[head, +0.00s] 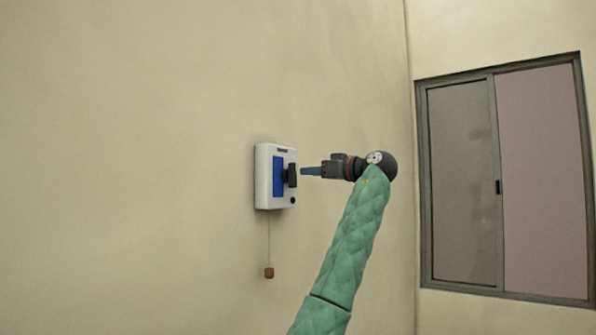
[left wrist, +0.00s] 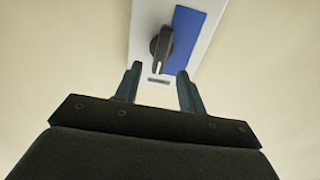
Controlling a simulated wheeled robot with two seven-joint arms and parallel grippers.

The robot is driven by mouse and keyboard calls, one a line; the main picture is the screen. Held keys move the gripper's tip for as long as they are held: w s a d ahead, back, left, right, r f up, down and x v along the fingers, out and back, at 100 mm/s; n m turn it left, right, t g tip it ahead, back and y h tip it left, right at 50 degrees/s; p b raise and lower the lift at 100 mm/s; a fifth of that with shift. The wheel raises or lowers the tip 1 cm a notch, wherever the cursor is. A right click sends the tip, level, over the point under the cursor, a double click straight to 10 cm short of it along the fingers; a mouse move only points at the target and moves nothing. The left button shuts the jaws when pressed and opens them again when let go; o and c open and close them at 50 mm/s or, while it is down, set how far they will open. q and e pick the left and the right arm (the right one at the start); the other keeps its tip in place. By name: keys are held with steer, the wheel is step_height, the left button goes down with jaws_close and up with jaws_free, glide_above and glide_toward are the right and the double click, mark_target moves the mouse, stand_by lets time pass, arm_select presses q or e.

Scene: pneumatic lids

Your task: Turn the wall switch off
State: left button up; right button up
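The wall switch is a white box (head: 262,180) on the wall with a blue panel (head: 278,190) and a black rotary knob (head: 292,175) standing out from it. The left wrist view shows the box (left wrist: 145,20), the blue panel (left wrist: 192,35) and the knob (left wrist: 161,46), whose white mark points toward the gripper side of the picture. My left gripper (head: 304,171) is just in front of the knob, apart from it. My right gripper is out of view.
A small brown block (head: 269,272) hangs on a thin cord below the box. A small black button (head: 293,200) is at the box's lower right. A framed window (head: 492,187) is on the adjoining wall at right. The wall around the box is bare.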

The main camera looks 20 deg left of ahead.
mark_target(296, 173)
arm_select(q)
steer(key=p+x, duration=0.3)
steer(key=x, duration=0.2)
steer(key=shift+r, duration=0.15)
steer(key=shift+w+a, duration=0.15)
steer(key=shift+a, duration=0.3)
steer(key=shift+d, duration=0.1)
jaws_close()
